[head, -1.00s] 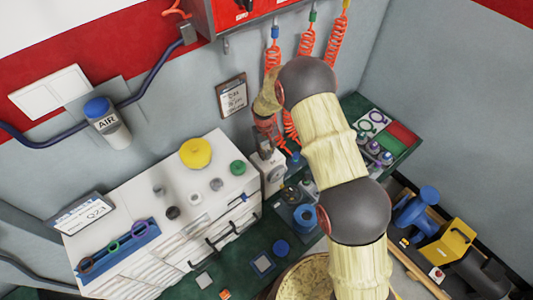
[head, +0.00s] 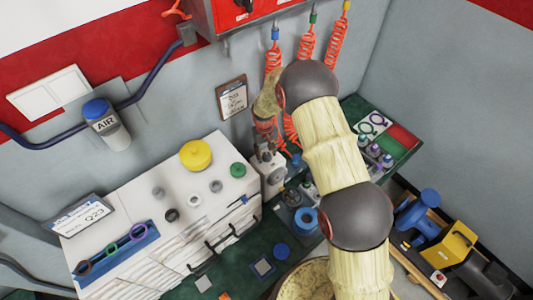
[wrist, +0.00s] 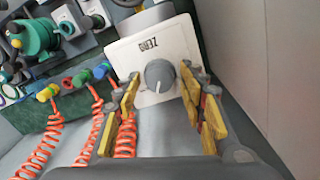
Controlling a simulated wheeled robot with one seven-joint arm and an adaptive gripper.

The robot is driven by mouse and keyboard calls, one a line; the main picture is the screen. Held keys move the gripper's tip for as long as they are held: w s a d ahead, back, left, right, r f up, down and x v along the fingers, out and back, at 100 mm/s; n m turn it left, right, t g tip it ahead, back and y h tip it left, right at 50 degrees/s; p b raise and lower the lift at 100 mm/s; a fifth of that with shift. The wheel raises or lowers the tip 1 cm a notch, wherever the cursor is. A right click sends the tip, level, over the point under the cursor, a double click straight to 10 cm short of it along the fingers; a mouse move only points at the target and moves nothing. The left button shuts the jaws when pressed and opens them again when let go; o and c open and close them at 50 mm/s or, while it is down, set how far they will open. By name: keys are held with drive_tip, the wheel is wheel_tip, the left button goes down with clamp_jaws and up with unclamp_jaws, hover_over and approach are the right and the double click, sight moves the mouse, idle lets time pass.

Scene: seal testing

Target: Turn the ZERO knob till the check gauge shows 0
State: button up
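The ZERO knob (wrist: 160,75) is a grey round knob with a white pointer line on a white plate (wrist: 130,55); its ZERO lettering appears upside down in the wrist view. My gripper (wrist: 161,88) is open, with yellow-padded fingers standing apart on the left and right of the knob. A gap shows on both sides of the knob, and I see no contact. In the head view my gripper (head: 264,140) points down over a small white box (head: 272,178) beside the white cabinet. I cannot make out the check gauge or its reading in either view.
A white cabinet (head: 130,190) carries a yellow round part (head: 195,154). Small fittings crowd the bench.

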sight(265, 155)
drive_tip(key=shift+o, duration=0.3)
wheel_tip(265, 155, up, 12)
drive_tip(key=shift+a, duration=0.25)
idle(0.7)
